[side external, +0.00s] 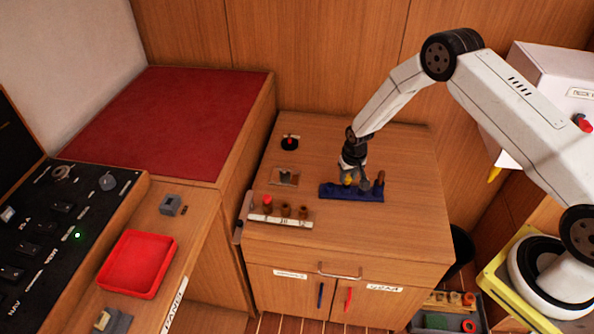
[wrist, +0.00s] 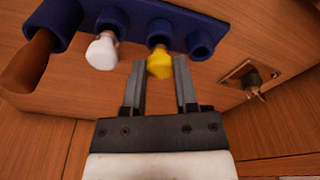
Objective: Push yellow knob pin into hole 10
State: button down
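The yellow knob pin (wrist: 159,62) stands in a socket of the blue rack (wrist: 135,10); its yellow head also shows in the side view (side external: 347,180). My gripper (wrist: 160,62) is at the rack, its two fingers apart with the yellow head between their tips. I see no clear grip on it. The pin's lower part is inside the rack. Hole 10 (side external: 285,210) is a brown socket in the white-fronted block (side external: 255,217), left of the rack and nearer the table's front edge. It looks empty.
A white-headed pin (wrist: 103,51) and a brown-handled pin (wrist: 27,62) stand in the same rack; its end socket (wrist: 201,44) looks empty. A red-topped pin (side external: 267,203) is in the block. A metal plate with a peg (side external: 285,177) lies behind the block. The table's right side is clear.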

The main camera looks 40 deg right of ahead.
aim_at(348, 178)
jog(key=shift+r, duration=0.45)
dwell(0.6)
jog(key=shift+r, duration=2.75)
jog(key=w+a+r+n, duration=0.1)
jog(key=w+a+r, duration=0.1)
jog(key=a, duration=0.8)
jog(key=w+a+r+n, duration=0.1)
jog(key=a+n, duration=0.1)
jog(key=a, duration=0.8)
jog(key=shift+w+r+n, duration=0.3)
jog(key=shift+w+r, duration=0.05)
jog(key=shift+f, duration=0.2)
jog(key=shift+f, duration=2.8)
jog(key=shift+f, duration=1.9)
